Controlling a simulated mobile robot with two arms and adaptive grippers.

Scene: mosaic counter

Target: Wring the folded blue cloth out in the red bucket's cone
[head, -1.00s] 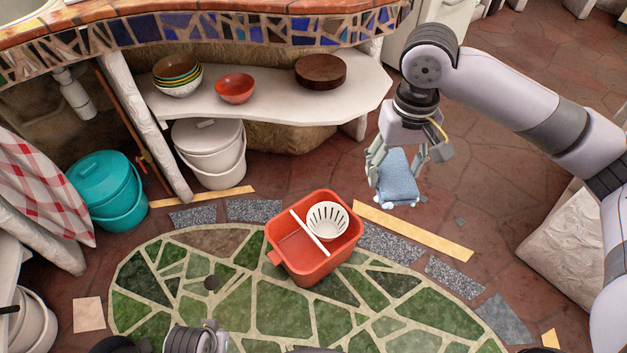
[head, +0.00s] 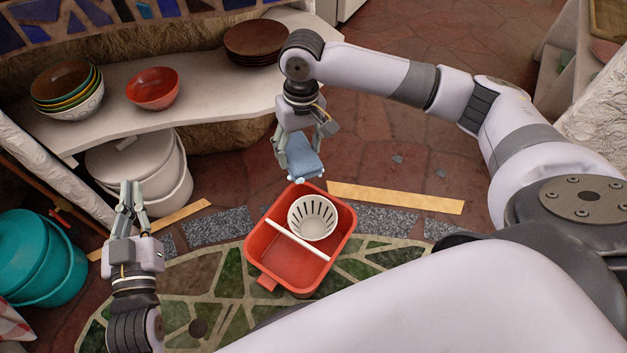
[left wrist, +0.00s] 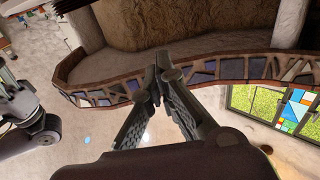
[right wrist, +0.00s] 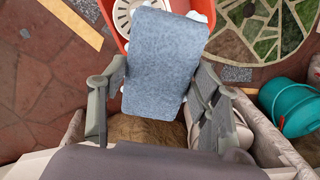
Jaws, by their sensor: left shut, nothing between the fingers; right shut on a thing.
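The red bucket (head: 262,250) stands on the floor mosaic, with a white slotted cone (head: 312,219) in its far part and a white bar across its middle. My right gripper (head: 299,160) is shut on the folded blue cloth (head: 304,162), just beyond the bucket's far rim and above the floor. In the right wrist view the cloth (right wrist: 165,62) lies between the fingers and covers part of the cone (right wrist: 124,14) and bucket. My left gripper (head: 131,190) is shut and empty, pointing up to the left of the bucket; its fingertips meet in the left wrist view (left wrist: 160,72).
A white shelf (head: 190,100) behind holds stacked bowls (head: 67,90), a red bowl (head: 153,88) and brown plates (head: 262,42). A white lidded bin (head: 140,165) and a teal bin (head: 40,260) stand at left. Floor right of the bucket is open.

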